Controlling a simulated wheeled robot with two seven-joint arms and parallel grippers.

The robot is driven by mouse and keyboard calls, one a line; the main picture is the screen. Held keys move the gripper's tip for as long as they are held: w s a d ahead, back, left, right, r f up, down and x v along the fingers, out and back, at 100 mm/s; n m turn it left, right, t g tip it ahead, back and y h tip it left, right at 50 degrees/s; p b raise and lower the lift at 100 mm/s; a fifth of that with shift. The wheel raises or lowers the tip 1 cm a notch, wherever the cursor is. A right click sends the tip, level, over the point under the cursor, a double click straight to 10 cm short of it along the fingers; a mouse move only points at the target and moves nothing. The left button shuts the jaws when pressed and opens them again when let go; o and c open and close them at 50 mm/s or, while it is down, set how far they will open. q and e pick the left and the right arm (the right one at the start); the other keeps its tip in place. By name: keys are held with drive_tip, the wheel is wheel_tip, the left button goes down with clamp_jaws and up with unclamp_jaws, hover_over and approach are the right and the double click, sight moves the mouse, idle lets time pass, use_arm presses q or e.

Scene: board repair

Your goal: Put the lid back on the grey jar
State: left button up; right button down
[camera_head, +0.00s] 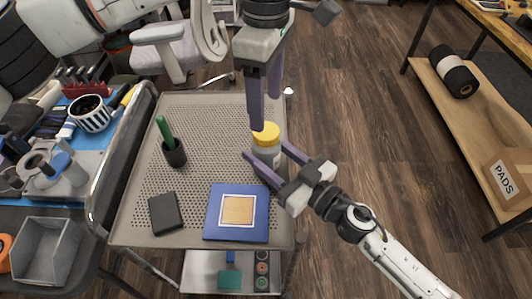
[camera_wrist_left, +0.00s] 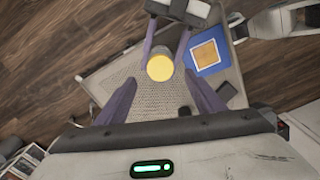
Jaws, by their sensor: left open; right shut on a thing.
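The grey jar (camera_head: 267,156) is upright at the right side of the perforated cart top, with the yellow lid (camera_head: 265,134) on its mouth. I cannot tell whether the lid is fully seated. My right gripper (camera_head: 268,164) is shut around the jar's body from the right, hiding part of it. My left gripper (camera_head: 266,112) is open and points down just above the lid, its fingers apart. In the left wrist view the lid (camera_wrist_left: 160,68) shows beyond and between the open left fingers (camera_wrist_left: 160,100), and nothing is between their tips.
The cart top (camera_head: 210,130) also holds a blue board (camera_head: 213,222) with a tan square, a dark block (camera_head: 165,213) and a dark cup (camera_head: 174,153) with a green tool. A cluttered bench (camera_head: 90,160) is at left. A shelf with a PADS box (camera_head: 508,178) is at right.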

use_arm(q)
wheel_tip(320, 180, up, 6)
drive_tip(key=shift+f, duration=0.15)
use_arm(e)
drive_tip(key=c, duration=0.8)
unclamp_jaws()
drive_tip(key=shift+o, duration=0.2)
use_arm(q)
drive_tip(key=shift+f+b, duration=0.3)
drive_tip(key=shift+f, duration=0.05)
use_arm(e)
drive_tip(key=v, duration=1)
drive_tip(key=shift+s, duration=0.15)
drive_tip(key=shift+r, duration=0.1)
